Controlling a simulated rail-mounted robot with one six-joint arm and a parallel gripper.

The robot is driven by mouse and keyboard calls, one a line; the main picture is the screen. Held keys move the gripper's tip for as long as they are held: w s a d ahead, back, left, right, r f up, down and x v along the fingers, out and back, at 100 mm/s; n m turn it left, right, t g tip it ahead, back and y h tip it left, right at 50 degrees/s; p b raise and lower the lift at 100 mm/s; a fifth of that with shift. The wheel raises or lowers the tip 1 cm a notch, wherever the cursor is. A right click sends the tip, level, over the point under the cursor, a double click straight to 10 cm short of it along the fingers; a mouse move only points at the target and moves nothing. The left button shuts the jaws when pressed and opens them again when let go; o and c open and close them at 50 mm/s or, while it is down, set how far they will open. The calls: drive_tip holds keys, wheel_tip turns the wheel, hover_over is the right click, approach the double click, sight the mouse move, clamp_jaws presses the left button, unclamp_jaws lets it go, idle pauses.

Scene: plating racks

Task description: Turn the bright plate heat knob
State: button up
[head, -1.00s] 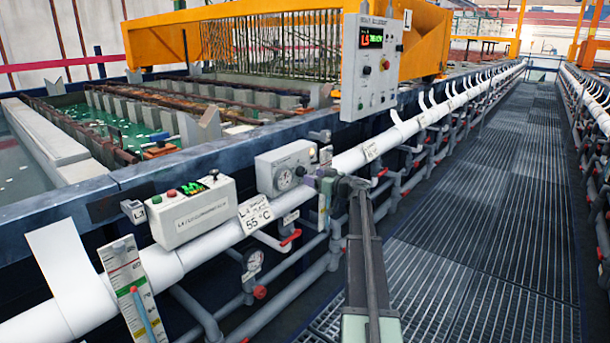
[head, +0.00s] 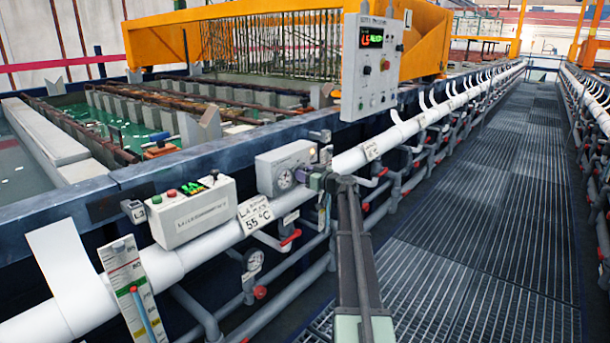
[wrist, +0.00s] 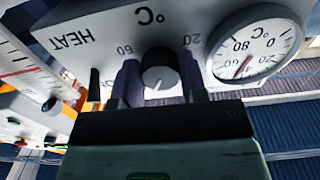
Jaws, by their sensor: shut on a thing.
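The box reads HEAT and °C, upside down in the wrist view (wrist: 100,40), with 60 and 20 printed either side of the knob. My gripper (wrist: 160,82) has one finger on each side of the knob and is shut on it. In the head view my gripper (head: 304,174) is at the right end of the box front and hides the knob.
A round dial gauge (head: 285,178) sits beside the knob, close to one finger. A white pipe (head: 345,163) runs below the box, with a 55 °C tag (head: 255,213) and red-handled valves. The grated walkway (head: 460,240) at right is clear.

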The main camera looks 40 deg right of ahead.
drive_tip(key=shift+m, duration=0.4)
drive_tip(key=m, duration=1.1)
drive_tip(key=shift+a, duration=0.1)
idle(0.3)
drive_tip(key=o, duration=0.9)
drive_tip(key=v, duration=1.1)
